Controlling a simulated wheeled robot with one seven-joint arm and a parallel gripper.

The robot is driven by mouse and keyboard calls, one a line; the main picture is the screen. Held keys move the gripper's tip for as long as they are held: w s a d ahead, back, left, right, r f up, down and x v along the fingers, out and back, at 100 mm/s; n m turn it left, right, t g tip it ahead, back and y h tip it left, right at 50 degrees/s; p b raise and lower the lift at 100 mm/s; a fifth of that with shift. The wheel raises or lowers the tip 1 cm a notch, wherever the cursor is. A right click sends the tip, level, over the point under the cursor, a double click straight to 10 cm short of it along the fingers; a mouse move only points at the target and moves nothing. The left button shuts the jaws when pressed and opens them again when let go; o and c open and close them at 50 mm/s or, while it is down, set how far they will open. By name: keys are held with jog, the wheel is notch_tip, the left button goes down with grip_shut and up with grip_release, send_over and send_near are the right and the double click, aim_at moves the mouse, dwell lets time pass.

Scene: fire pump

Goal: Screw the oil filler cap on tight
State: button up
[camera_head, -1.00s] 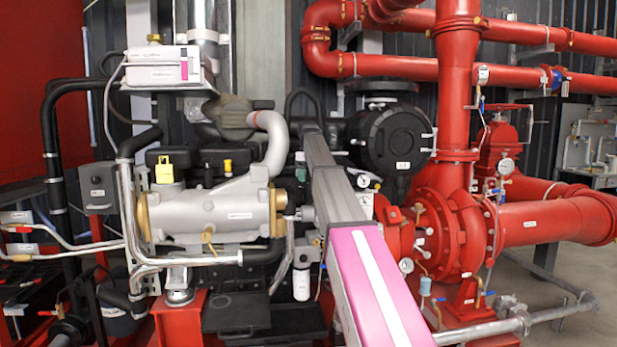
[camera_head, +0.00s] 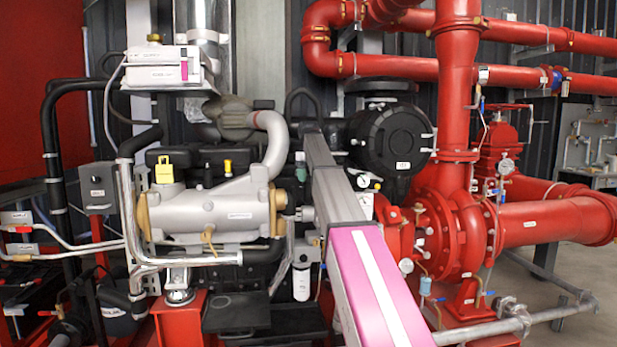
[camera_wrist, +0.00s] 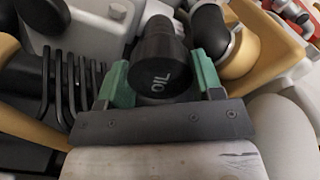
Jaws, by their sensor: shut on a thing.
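The oil filler cap (camera_wrist: 163,66) is black and round, with the word OIL in light letters on its top. It shows in the wrist view, in the upper middle. My gripper (camera_wrist: 160,82) has green finger pads, one on each side of the cap, and is shut on it. The seat under the cap is hidden, so I cannot tell how far down it sits. In the head view my grey and pink arm reaches over to the engine (camera_head: 212,212), and the cap cannot be made out there.
Around the cap, the wrist view shows black bent tubes (camera_wrist: 72,88) on the left and a gold ring on a pipe (camera_wrist: 240,50) on the right. In the head view, a black round housing (camera_head: 392,140) and red pump pipework (camera_head: 455,225) stand to the right of my arm.

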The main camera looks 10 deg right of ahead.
jog(key=m, duration=1.1)
jog(key=shift+r, duration=0.1)
jog(key=o, duration=1.3)
jog(key=shift+s, duration=0.1)
jog(key=shift+c, duration=0.3)
